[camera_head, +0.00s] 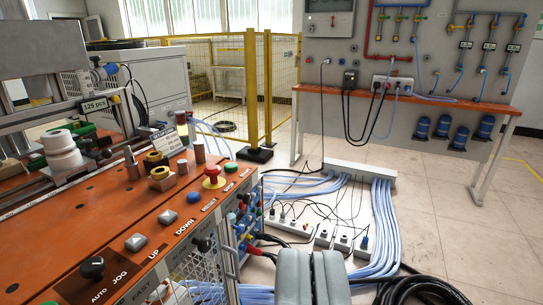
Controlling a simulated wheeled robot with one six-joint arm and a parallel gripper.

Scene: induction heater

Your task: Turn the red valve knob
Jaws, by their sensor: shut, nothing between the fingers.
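My gripper (311,258) is at the bottom of the view, its two grey fingers side by side and shut, holding nothing. It touches nothing that I can see. Red pipes (368,32) run along the upper part of the grey wall panel, with small fittings too small to make out. I cannot tell for sure which part is the red valve knob. A red mushroom-shaped knob (212,170) stands on the orange console, left of and beyond my gripper.
The orange console (105,222) fills the left, with several buttons and a black knob (92,267). Power strips (298,227) and blue hoses (385,225) cover the floor ahead. A shelf (440,101) fronts the wall panel. A yellow fence (251,85) stands behind. Floor at right is clear.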

